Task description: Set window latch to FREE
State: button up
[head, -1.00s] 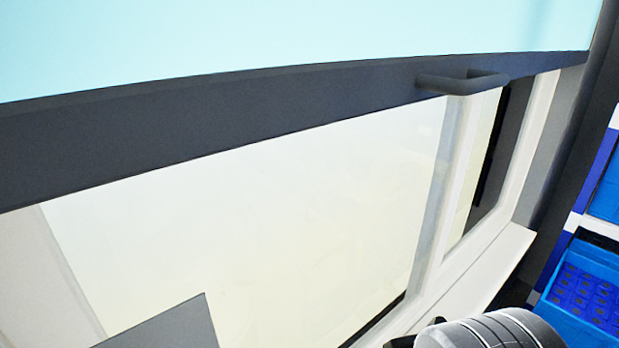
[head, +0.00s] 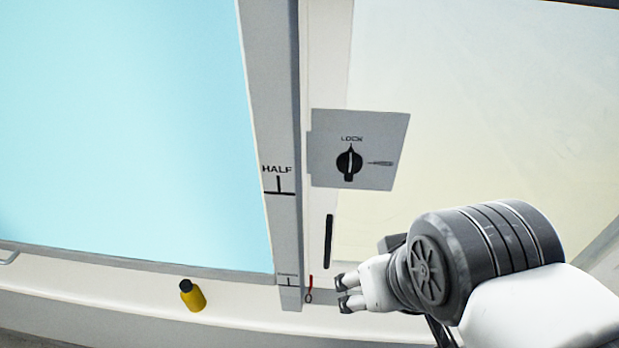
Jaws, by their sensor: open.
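The window latch is a black rotary knob (head: 349,163) on a grey square plate (head: 384,152) fixed at the window. The knob's light pointer stands upright, toward the word LOCK printed above it. A small dark mark (head: 379,163) sits to the right of the knob; I cannot read it as a word. My gripper (head: 342,293) is open and empty, below the plate and well apart from the knob. Its fingers point left, toward the window frame.
A grey upright strip (head: 271,120) marked HALF stands left of the plate. A black vertical bar (head: 329,241) lies between plate and gripper. A small red item (head: 309,289) is just left of the fingertips. A yellow object (head: 192,295) sits at lower left.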

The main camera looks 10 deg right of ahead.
aim_at(349, 164)
jog(key=z, duration=1.4)
jog(key=u, duration=1.4)
jog(key=k+l+z, duration=0.1)
jog(key=k+l, duration=0.15)
jog(key=k+l+z, duration=0.1)
jog(key=l, duration=0.3)
jog(key=k+l, duration=0.3)
jog(key=k+l+z, duration=0.15)
jog(key=l, duration=0.25)
